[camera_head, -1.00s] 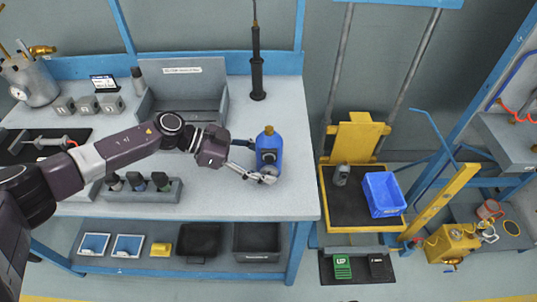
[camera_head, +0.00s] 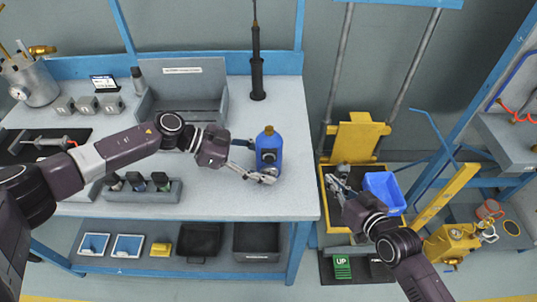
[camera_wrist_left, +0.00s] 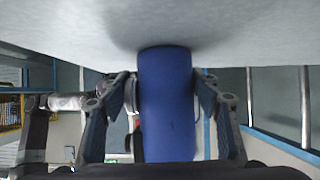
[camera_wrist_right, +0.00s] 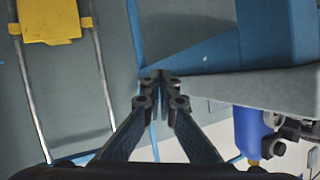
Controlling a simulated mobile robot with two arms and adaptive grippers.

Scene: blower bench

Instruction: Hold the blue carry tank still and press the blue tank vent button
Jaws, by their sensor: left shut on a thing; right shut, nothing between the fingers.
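The blue carry tank (camera_head: 268,140) stands upright near the right front of the bench, with a brass top and a dark round fitting (camera_head: 269,157) on its front. I cannot tell whether this fitting is the vent button. My left gripper (camera_wrist_left: 162,95) is shut on the tank, one finger on each side of its blue body (camera_wrist_left: 167,120). My right gripper (camera_head: 334,184) is shut and empty, right of the bench over the yellow lift cart. The right wrist view shows its fingertips together (camera_wrist_right: 160,80) and the tank (camera_wrist_right: 246,130) at the lower right, apart from them.
A black rod-shaped tool (camera_head: 257,70) stands behind the tank. The bench's right edge lies between tank and right gripper.

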